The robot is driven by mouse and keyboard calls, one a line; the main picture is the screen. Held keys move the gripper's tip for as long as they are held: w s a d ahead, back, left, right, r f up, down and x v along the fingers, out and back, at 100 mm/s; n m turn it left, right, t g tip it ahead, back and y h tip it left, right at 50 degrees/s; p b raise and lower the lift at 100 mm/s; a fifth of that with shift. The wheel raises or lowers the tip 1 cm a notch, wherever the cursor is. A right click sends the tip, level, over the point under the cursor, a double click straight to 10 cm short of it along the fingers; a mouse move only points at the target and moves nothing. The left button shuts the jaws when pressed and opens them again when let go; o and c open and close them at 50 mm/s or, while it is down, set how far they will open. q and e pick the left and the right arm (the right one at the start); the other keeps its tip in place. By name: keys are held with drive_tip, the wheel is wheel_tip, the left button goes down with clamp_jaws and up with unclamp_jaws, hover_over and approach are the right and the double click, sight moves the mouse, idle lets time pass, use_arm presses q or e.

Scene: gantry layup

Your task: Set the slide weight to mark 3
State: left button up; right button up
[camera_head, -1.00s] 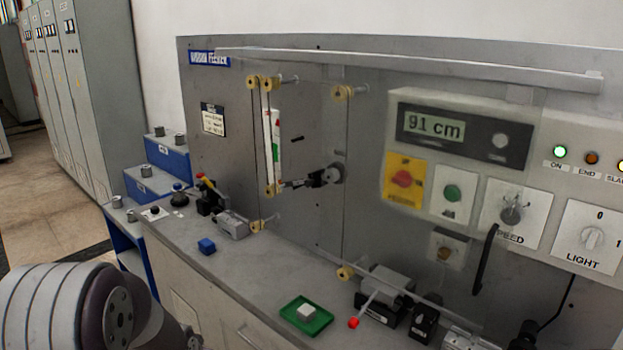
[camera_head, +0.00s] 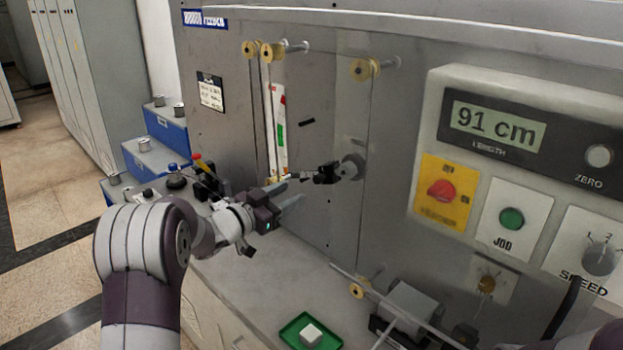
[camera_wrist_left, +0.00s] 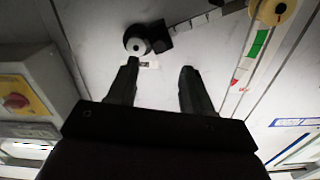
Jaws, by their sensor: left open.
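The slide weight (camera_head: 327,174) is a small black block on a thin marked arm (camera_head: 300,179), close to the round grey pivot (camera_head: 352,166) on the panel. In the left wrist view the black slide weight (camera_wrist_left: 158,37) is right beside the pivot (camera_wrist_left: 138,43), and the marked arm (camera_wrist_left: 195,20) runs off to the upper right. The marks are too small to read. My left gripper (camera_head: 293,193) is open and empty, to the left of the slide weight and apart from it. Its fingertips show below the weight in the left wrist view (camera_wrist_left: 160,68). My right gripper is not in view.
A vertical scale strip with green and red bands (camera_head: 279,130) stands behind the arm's left end. Thin strands run between yellow rollers (camera_head: 272,52). A green tray (camera_head: 296,335) with a white block (camera_head: 311,334) sits on the bench below. The display (camera_head: 495,125) reads 91 cm.

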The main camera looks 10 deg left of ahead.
sight(315, 181)
use_arm(q)
drive_tip(key=p+x, duration=0.1)
drive_tip(key=x, duration=0.5)
drive_tip(key=shift+s+d+r, duration=0.1)
drive_tip(key=shift+r, duration=0.05)
drive_tip(key=shift+w+d+p, duration=0.25)
drive_tip(key=shift+w+p, duration=0.05)
drive_tip(key=shift+w, duration=0.05)
drive_tip(key=shift+w+d, duration=0.25)
drive_tip(key=shift+w, duration=0.35)
drive_tip(key=shift+c, duration=0.4)
drive_tip(key=shift+s, duration=0.1)
clamp_jaws()
